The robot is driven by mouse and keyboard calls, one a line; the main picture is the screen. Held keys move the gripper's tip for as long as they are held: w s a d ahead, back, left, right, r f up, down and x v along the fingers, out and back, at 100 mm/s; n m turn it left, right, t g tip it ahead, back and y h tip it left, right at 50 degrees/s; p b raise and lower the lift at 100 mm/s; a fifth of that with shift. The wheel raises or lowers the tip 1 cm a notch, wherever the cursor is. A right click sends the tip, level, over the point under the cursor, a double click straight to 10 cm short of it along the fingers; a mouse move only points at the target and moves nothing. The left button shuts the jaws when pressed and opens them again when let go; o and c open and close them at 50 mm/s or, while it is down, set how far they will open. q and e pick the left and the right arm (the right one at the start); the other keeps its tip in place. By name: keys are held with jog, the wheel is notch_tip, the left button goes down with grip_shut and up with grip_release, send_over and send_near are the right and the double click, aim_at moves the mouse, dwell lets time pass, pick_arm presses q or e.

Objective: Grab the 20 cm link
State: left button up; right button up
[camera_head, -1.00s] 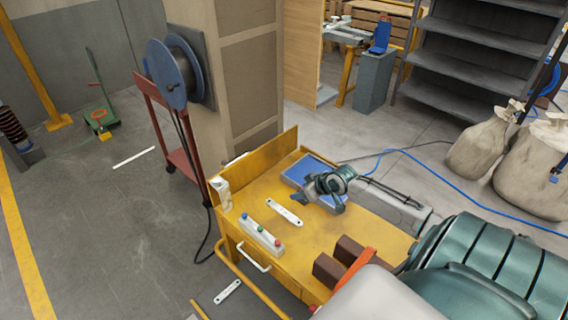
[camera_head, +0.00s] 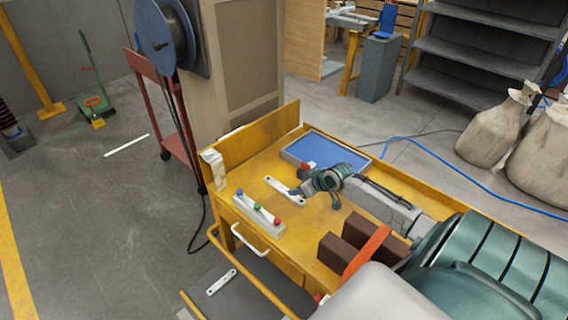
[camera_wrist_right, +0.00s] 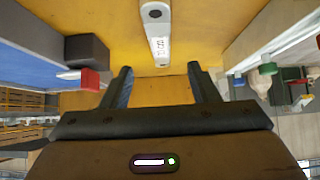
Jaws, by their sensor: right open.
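A white link (camera_head: 280,187) with a hole at its end lies flat on the yellow workbench top, left of my right gripper. My right gripper (camera_head: 312,197) is open and empty, low over the bench beside the link's near end. In the right wrist view, the link (camera_wrist_right: 158,35) lies ahead, roughly in line with the gap between the open fingers (camera_wrist_right: 158,80); its printed marking is too small to read. A second white link (camera_head: 221,283) lies lower down, in front of the bench. My left gripper is not in view.
A blue-lined tray (camera_head: 290,154) stands behind my right gripper. A box with coloured buttons (camera_head: 257,212) stands at the bench's front left edge. Dark brown blocks (camera_head: 335,252) sit near my right forearm. Bare bench top lies between the button box and blocks.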

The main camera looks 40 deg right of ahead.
aim_at(284, 189)
jog(key=x, duration=0.7)
jog(key=shift+w+f, duration=0.15)
jog(key=shift+w, duration=0.2)
jog(key=shift+w+a+f, duration=0.1)
jog(key=shift+w+f, duration=0.15)
jog(key=shift+f, duration=0.05)
grip_shut()
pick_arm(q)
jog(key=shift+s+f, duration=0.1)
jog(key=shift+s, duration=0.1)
pick_arm(e)
jog(key=shift+r, duration=0.1)
